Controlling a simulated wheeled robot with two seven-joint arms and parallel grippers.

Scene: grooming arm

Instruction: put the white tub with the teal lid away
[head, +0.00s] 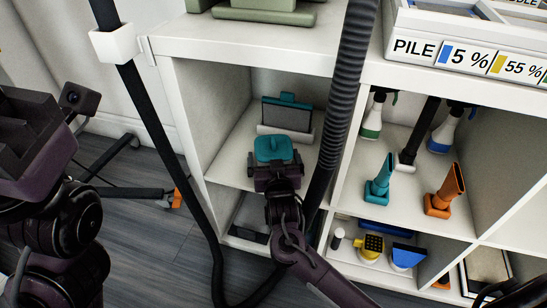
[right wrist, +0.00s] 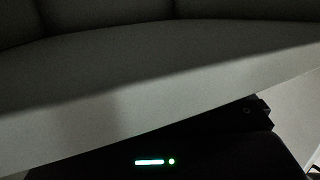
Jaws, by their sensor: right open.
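The teal lid (head: 272,149) of the tub shows in the head view, on the shelf inside the upper left cubby. Its white body is hidden from me behind my gripper. My right gripper (head: 276,172) is open, directly in front of the teal lid and overlapping its lower edge. I cannot tell whether the fingers touch the tub or stand around it. The right wrist view shows only a dim pale shelf surface and a dark body with a green light; no tub is visible there. Part of my left arm fills the left edge; its fingertips cannot be made out.
Behind the lid stands a grey panel with a teal handle (head: 287,112) in a white holder. The cubby's side walls and white top (head: 245,40) bound the space. A ribbed black hose (head: 345,90) hangs in front. The right cubby holds teal (head: 379,184) and orange (head: 446,195) nozzles.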

